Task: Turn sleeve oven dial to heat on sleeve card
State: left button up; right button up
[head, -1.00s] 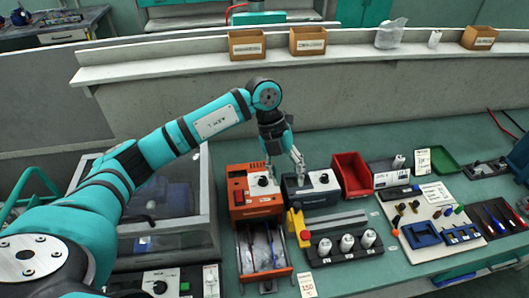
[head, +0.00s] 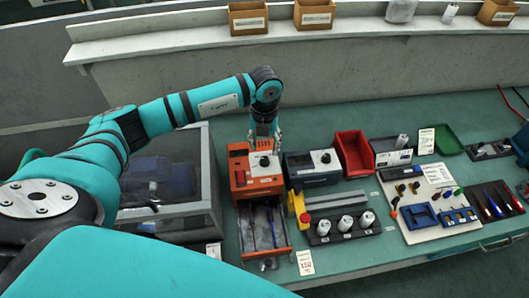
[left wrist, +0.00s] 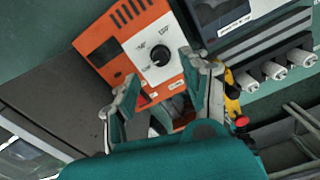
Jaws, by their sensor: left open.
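The orange oven unit (head: 242,172) stands on the bench with a black dial (head: 264,161) on a white plate. In the left wrist view the dial (left wrist: 161,55) has printed numbers around it; its exact pointer setting is too small to tell. My left gripper (head: 265,137) is just behind and above the dial in the head view. In the left wrist view its open fingers (left wrist: 158,72) are spread below and around the dial, apart from it and empty. My right gripper is out of view.
A dark grey unit (head: 312,178) with its own knob stands right of the oven. A red bin (head: 353,152), a yellow tool (head: 299,208) and a rack with white cylinders (head: 322,238) are nearby. A large clear-lidded box (head: 165,190) stands left.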

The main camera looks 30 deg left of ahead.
aim_at(264, 158)
pick_arm(q)
notch_tip(264, 158, down, 7)
jog(key=shift+r+p, duration=0.2)
jog(key=shift+p, duration=0.5)
grip_shut()
